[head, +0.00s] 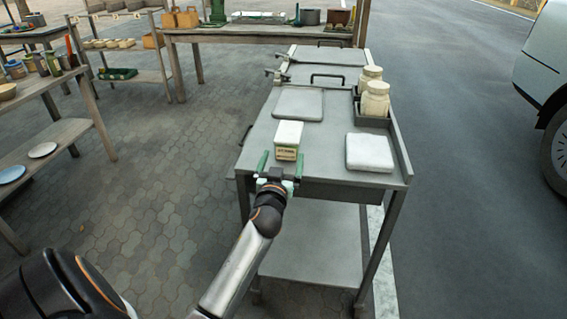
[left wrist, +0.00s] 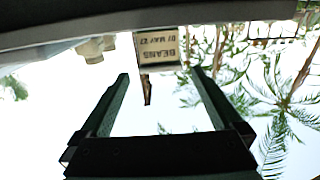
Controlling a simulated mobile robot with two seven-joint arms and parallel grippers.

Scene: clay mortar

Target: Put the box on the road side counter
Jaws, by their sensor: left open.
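The box (head: 288,137) is small, with a white top and a tan front, and sits upright on the near part of a grey counter (head: 325,165) beside the road. In the left wrist view the box (left wrist: 158,47) shows upside down with the printed words "BEANS 01 MAY 27". My left gripper (head: 280,164) is open at the counter's near edge, facing the box. Its green fingers (left wrist: 160,82) point at the box, one to each side, and it appears just beyond their tips. My right gripper is not in view.
A white slab (head: 370,152) lies right of the box, and a grey flat panel (head: 299,104) lies behind it. Jars (head: 375,100) stand in a dark tray at the right edge. Wooden shelves (head: 45,85) stand left, a workbench (head: 260,37) behind. A vehicle (head: 545,75) is far right.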

